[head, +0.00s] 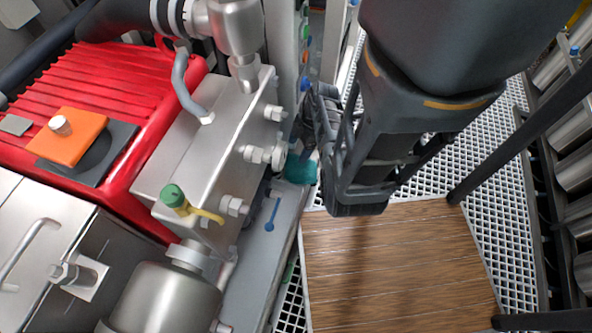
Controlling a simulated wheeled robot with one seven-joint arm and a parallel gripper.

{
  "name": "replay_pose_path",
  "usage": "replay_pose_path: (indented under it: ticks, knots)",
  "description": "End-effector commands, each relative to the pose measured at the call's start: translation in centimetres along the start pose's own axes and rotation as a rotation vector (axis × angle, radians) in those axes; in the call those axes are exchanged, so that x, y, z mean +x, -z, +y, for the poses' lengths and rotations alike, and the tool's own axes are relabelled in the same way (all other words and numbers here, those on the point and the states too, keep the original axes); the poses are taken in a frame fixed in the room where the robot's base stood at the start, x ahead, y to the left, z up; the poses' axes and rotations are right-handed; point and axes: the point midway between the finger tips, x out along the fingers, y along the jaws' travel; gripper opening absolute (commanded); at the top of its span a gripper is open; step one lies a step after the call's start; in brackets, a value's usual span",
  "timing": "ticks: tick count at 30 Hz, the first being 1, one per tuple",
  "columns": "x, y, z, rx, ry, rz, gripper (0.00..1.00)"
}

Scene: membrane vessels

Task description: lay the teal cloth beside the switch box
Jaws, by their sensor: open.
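A small teal thing (300,168), which looks like the cloth, shows at the edge of the grey metal ledge, just left of my gripper. Part of it is hidden behind the gripper, so I cannot tell how it lies or whether the gripper touches it. My gripper (322,150) is open, dark grey, and reaches down from the upper right beside the teal cloth. An orange box with a pale round knob (70,136) sits on the red ribbed housing at the left; it may be the switch box, but I cannot tell for sure.
A steel block (205,150) with bolts and a green-and-yellow valve handle (174,197) stands between the red housing (120,85) and the cloth. A blue-handled item (271,215) is on the ledge. A wooden platform (395,265) lies clear on metal grating at the lower right.

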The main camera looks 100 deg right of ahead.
Motion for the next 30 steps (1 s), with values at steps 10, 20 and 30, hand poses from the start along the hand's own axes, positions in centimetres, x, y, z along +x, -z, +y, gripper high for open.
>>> replay_pose_path:
  ticks: [10, 20, 30]
  knots:
    - [-1.3, 0.0, 0.1, -0.001, -0.002, -0.001, 0.78]
    - [-6.4, 0.0, 0.0, 0.000, -0.002, -0.001, 0.78]
    - [-7.8, 0.0, 0.0, 0.000, 0.000, 0.000, 0.78]
